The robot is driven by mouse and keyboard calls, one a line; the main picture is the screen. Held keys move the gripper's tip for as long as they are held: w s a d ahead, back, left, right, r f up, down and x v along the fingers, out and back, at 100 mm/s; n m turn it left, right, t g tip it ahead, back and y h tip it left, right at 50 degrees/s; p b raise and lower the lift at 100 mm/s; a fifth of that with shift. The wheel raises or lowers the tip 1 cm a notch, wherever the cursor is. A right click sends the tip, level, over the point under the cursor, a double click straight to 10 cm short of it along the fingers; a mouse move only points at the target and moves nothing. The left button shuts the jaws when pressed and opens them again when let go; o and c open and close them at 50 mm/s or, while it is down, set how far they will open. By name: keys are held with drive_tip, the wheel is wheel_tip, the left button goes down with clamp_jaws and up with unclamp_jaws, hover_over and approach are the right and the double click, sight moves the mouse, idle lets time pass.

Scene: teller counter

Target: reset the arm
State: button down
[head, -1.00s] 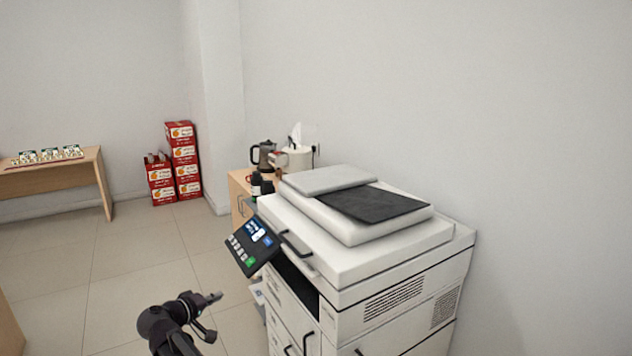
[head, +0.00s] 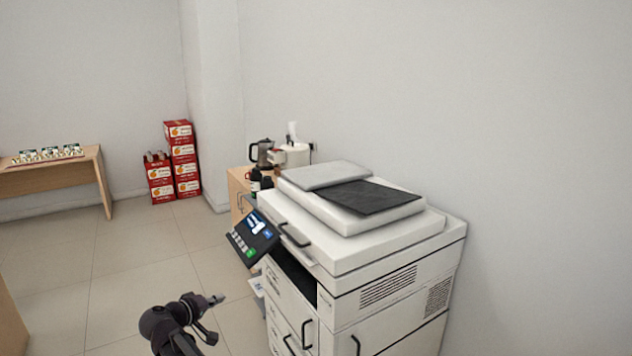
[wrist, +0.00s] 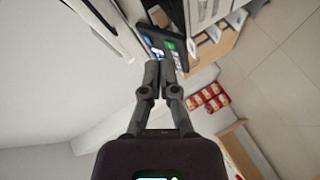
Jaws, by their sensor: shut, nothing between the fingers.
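My gripper (head: 219,299) is low in the head view, left of the white copier, over the tiled floor. In the wrist view my gripper (wrist: 159,68) has its two fingers together with nothing between them. In that view the fingertips overlap the picture of the copier's control panel (wrist: 163,43); I cannot tell the distance between them. In the head view the gripper is apart from the panel (head: 252,238) and lower than it.
The white copier (head: 345,262) stands close on the right. Red boxes (head: 183,160) are stacked by the pillar. A wooden table (head: 90,170) is at far left. The floor (head: 130,260) between is clear.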

drive_tip(key=s+d+f+m+g+p, duration=0.1)
drive_tip(key=d+f+m+g, duration=0.2)
drive_tip(key=d, duration=1)
drive_tip(key=s+d+f+m+g+p, duration=0.1)
drive_tip(key=d+f+g, duration=0.25)
drive_tip(key=d, duration=0.85)
drive_tip(key=s+d+f+m+g+y+p, duration=0.1)
drive_tip(key=s+d+g+y, duration=0.2)
drive_tip(key=s+d, duration=0.4)
drive_tip(key=s+d+m+g+y+p, duration=0.1)
drive_tip(key=s+d+m+g+y, duration=0.1)
drive_tip(key=s+d, duration=0.4)
drive_tip(key=d+g+y, duration=0.1)
drive_tip(key=d, duration=0.4)
drive_tip(key=shift+s+d+f+y, duration=0.15)
drive_tip(key=shift+s+f+y, duration=0.25)
idle(1.1)
